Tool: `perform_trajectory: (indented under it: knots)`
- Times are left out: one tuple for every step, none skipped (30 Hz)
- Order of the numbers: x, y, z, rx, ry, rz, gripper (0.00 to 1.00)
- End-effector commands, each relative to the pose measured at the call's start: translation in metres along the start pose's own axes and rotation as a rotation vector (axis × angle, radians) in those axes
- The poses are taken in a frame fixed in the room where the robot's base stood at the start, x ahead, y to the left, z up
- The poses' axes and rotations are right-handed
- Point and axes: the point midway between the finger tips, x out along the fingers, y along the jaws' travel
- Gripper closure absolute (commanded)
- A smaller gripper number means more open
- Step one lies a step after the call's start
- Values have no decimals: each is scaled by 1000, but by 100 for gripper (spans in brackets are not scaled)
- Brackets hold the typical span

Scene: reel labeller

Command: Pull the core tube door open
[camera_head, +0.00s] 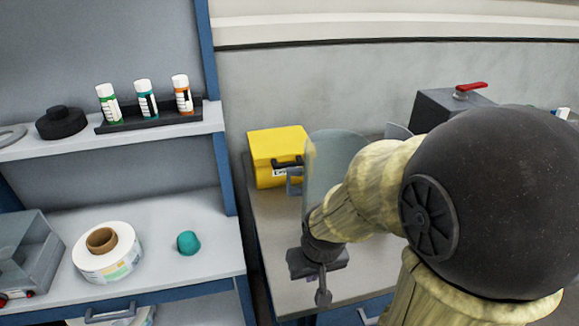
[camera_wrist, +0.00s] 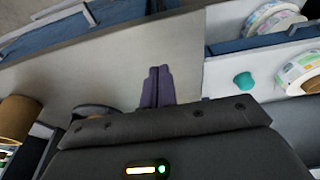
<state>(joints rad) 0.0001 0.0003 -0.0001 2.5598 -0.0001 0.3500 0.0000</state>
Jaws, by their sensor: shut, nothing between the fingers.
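My gripper (camera_head: 322,290) points down over the pale bench on the right, near its front edge. In the wrist view its two fingers (camera_wrist: 157,88) lie side by side, shut with nothing between them. A yellow box (camera_head: 277,152) with a black handle and a small white label stands at the back left of this bench, behind and apart from my gripper. A clear curved panel (camera_head: 325,155) stands right of the box, partly hidden by my arm. I cannot tell for sure which of these is the core tube door. A brown cylinder (camera_wrist: 18,118) shows at the left of the wrist view.
The left bench holds a white label reel (camera_head: 107,252), a teal lump (camera_head: 188,243) and a grey clear-topped case (camera_head: 28,258). Several small bottles stand in a black rack (camera_head: 150,118) on the shelf above.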

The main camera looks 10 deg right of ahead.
Motion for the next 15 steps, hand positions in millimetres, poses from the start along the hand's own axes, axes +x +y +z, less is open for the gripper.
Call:
perform_trajectory:
  knots:
    - [0, 0, 0, 0, 0, 0, 100]
    - [0, 0, 0, 0, 0, 0, 100]
    - [0, 0, 0, 0, 0, 0, 100]
    - [0, 0, 0, 0, 0, 0, 100]
    - [0, 0, 0, 0, 0, 0, 100]
    - [0, 0, 0, 0, 0, 0, 100]
    - [0, 0, 0, 0, 0, 0, 100]
    - [0, 0, 0, 0, 0, 0, 100]
    - [0, 0, 0, 0, 1, 0, 100]
    - [-1, 0, -1, -1, 3, -1, 100]
    - [-2, -1, -4, -4, 8, -2, 100]
    - [-4, -2, -10, -8, 20, -5, 100]
    - [-7, -3, -16, -13, 32, -9, 100]
    - [-10, -5, -25, -22, 49, -13, 100]
    - [-14, -8, -40, -34, 81, -19, 100]
